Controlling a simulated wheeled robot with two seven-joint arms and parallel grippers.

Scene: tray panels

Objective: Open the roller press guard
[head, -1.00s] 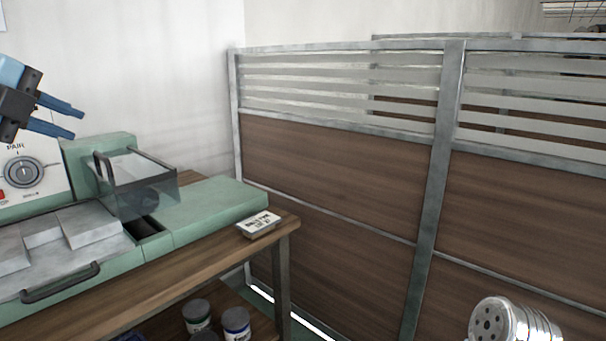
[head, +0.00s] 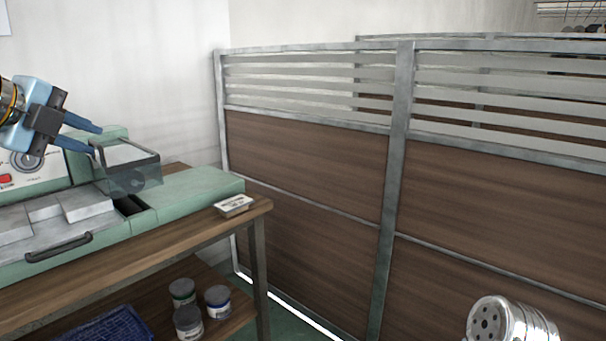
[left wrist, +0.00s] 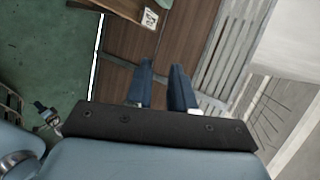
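The roller press guard (head: 134,178) is a clear, dark-framed box cover with a handle bar at its left side, sitting down over the roller of the green press (head: 190,194). My left gripper (head: 98,141) is at the upper left of the head view, its two blue fingers apart and pointing right, close to the guard's handle. I cannot tell whether they touch it. The left wrist view shows the same fingers (left wrist: 162,72) parted, with nothing visible between them.
The press stands on a wooden workbench (head: 200,233) with a small white box (head: 233,206) at its right end. Several jars (head: 188,321) and a blue basket (head: 106,325) are on the lower shelf. A wood-and-metal partition (head: 300,165) stands behind and to the right.

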